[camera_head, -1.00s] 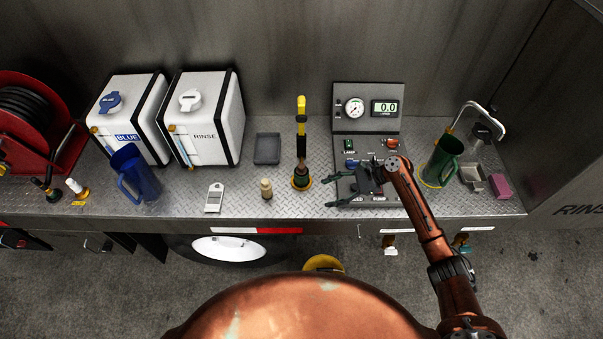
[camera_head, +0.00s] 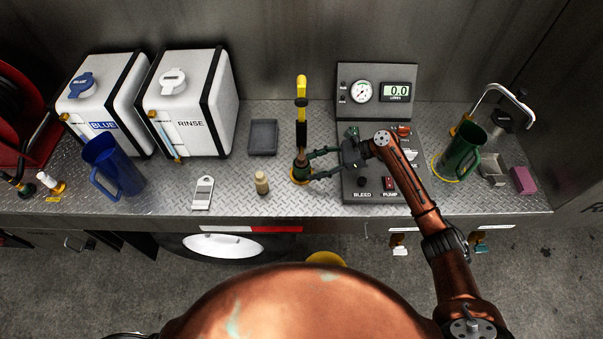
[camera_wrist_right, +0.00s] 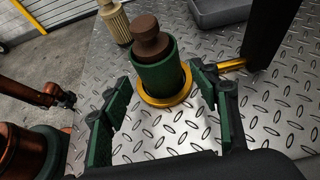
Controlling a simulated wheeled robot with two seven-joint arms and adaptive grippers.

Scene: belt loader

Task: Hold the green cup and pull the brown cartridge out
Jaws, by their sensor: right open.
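The small green cup (camera_wrist_right: 160,76) stands upright in a yellow ring on the steel deck, with the brown cartridge (camera_wrist_right: 150,38) sticking out of its top. In the head view the cup (camera_head: 300,170) is at the foot of a yellow-and-black handle; the cartridge is hard to make out there. My right gripper (camera_head: 312,166) is open, its green-padded fingers pointing left at the cup. In the right wrist view the gripper (camera_wrist_right: 165,92) has its fingers spread either side of the cup's near side, with nothing gripped. A copper arm with a dark end, apparently my left gripper (camera_wrist_right: 65,98), is small at the left.
A black post (camera_wrist_right: 268,35) stands close to the cup. A cream filter (camera_head: 262,183) and grey tray (camera_head: 263,138) are to its left. The control panel (camera_head: 376,92) is behind my right arm. A larger green jug (camera_head: 462,150) stands farther right.

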